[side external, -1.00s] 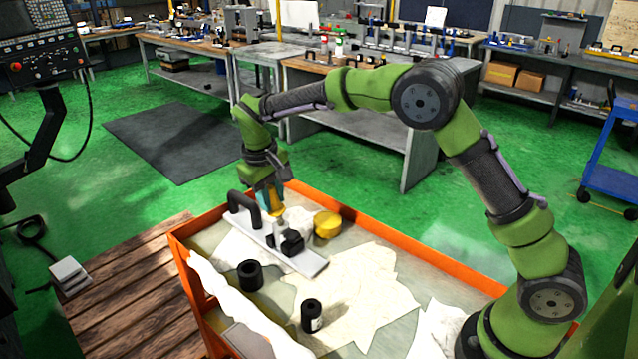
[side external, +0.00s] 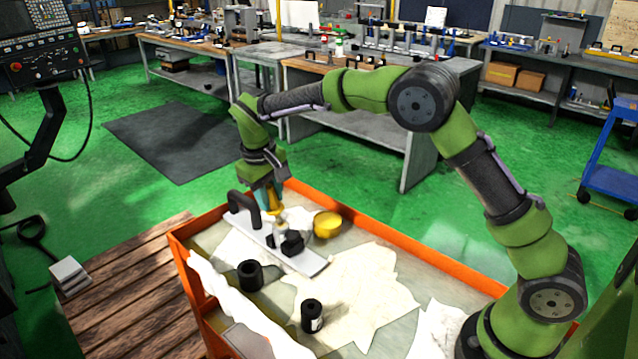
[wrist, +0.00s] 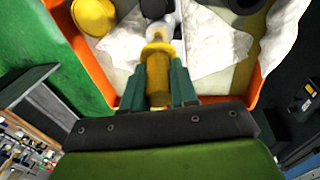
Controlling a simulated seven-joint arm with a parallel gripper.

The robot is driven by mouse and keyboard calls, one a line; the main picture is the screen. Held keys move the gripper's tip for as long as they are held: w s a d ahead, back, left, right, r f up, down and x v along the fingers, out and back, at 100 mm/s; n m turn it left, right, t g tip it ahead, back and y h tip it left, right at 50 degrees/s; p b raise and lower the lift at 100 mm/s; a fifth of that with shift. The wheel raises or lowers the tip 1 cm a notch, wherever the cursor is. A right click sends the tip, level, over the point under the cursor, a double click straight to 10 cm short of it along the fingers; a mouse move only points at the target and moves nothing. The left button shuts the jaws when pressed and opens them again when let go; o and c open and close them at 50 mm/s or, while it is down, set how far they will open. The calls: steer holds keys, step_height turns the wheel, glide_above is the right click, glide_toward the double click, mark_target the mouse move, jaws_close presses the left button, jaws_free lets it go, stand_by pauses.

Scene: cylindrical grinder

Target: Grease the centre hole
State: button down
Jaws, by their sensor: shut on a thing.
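My gripper (side external: 268,198) is shut on an amber-yellow handled tool (wrist: 157,72), which points down with a pale tip (wrist: 160,28). The tip is at a black clamp-like block (side external: 288,242) on a light grey plate (side external: 312,264). In the wrist view the tip overlaps a black part (wrist: 155,7) at the top edge. I cannot tell whether the tip touches it. No centre hole can be made out. A round yellow pot (side external: 327,226) stands right of the plate; it also shows in the wrist view (wrist: 93,14).
The plate has a black arched handle (side external: 246,208) at its far left end. A black ring (side external: 250,275) and a black cylinder (side external: 312,316) stand nearer the front. Pale cloths (side external: 365,290) cover much of the tray, which has a raised orange rim (side external: 400,250).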

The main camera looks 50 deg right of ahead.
steer(key=shift+s, duration=0.15)
steer(key=shift+s, duration=0.45)
steer(key=shift+w, duration=0.15)
steer(key=shift+w, duration=0.5)
steer(key=shift+s, duration=0.15)
steer(key=shift+s, duration=0.45)
steer(key=shift+w, duration=0.55)
steer(key=shift+s, duration=0.15)
